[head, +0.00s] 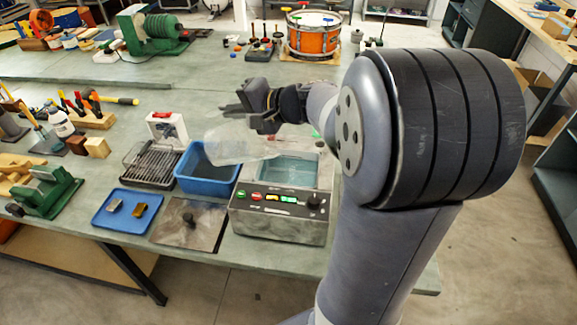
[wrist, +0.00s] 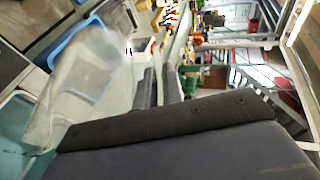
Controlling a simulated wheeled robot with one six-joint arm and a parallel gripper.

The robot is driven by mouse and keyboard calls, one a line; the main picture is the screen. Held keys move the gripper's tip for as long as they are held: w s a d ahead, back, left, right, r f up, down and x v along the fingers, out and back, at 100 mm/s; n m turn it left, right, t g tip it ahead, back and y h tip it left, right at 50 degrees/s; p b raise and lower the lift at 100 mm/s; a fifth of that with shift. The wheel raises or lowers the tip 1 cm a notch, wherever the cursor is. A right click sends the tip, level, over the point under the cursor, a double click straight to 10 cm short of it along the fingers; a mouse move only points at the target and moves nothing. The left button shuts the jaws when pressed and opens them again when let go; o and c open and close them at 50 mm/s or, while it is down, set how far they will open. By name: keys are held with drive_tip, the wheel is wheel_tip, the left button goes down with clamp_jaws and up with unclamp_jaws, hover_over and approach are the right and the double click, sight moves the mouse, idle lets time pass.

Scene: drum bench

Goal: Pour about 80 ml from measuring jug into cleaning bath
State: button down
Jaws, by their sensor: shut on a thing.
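The measuring jug (head: 236,146) is clear and pale, and lies tipped steeply over, its narrow end pointing right above the cleaning bath. It also shows blurred in the wrist view (wrist: 85,75). My gripper (head: 238,108) is shut on the jug and holds it in the air; the exact grip point is hard to see. The cleaning bath (head: 280,212) is a grey metal box with a control panel, lit buttons and a knob. Blue-green liquid shows in its open tank, which also appears at the left edge of the wrist view (wrist: 14,125). I cannot make out a stream or the jug's level.
A blue tub (head: 207,181) stands left of the bath, partly behind the jug. A wire basket (head: 152,165), a blue tray (head: 127,209) with small metal blocks, and a flat lid with a knob (head: 190,222) are nearby. An orange drum (head: 314,38) stands behind.

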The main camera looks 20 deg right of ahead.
sight(215, 133)
drive_tip(key=shift+s+d+y+b, duration=0.35)
drive_tip(key=shift+d+b, duration=0.4)
drive_tip(key=shift+b, duration=0.65)
idle(0.9)
drive_tip(key=shift+w+a+r+p, duration=0.1)
drive_tip(key=shift+a+r+p, duration=0.15)
drive_tip(key=shift+p, duration=0.3)
drive_tip(key=a+p, duration=0.2)
drive_tip(key=w+h+p, duration=0.1)
drive_tip(key=p, duration=0.1)
drive_tip(key=shift+a+r+g, duration=0.3)
drive_tip(key=shift+a+r, duration=0.1)
drive_tip(key=shift+w+a+f+n+g+h+p, duration=0.25)
drive_tip(key=shift+a+h+p, duration=0.15)
drive_tip(key=shift+p, duration=0.1)
drive_tip(key=shift+w+a+f+n+g+h+p, duration=0.1)
drive_tip(key=shift+a+f+n+g+h+p, duration=0.1)
drive_tip(key=shift+a+h+p, duration=0.2)
drive_tip(key=shift+f, duration=0.25)
drive_tip(key=shift+w+a+r+h+p, duration=0.15)
drive_tip(key=shift+a+h+p, duration=0.15)
drive_tip(key=shift+p, duration=0.45)
drive_tip(key=shift+w+a+f+g+h+p, duration=0.1)
drive_tip(key=shift+a+f+g+h+p, duration=0.05)
drive_tip(key=shift+f+g+h+p, duration=0.15)
drive_tip(key=shift+a+r+p, duration=0.1)
drive_tip(key=shift+p, duration=0.2)
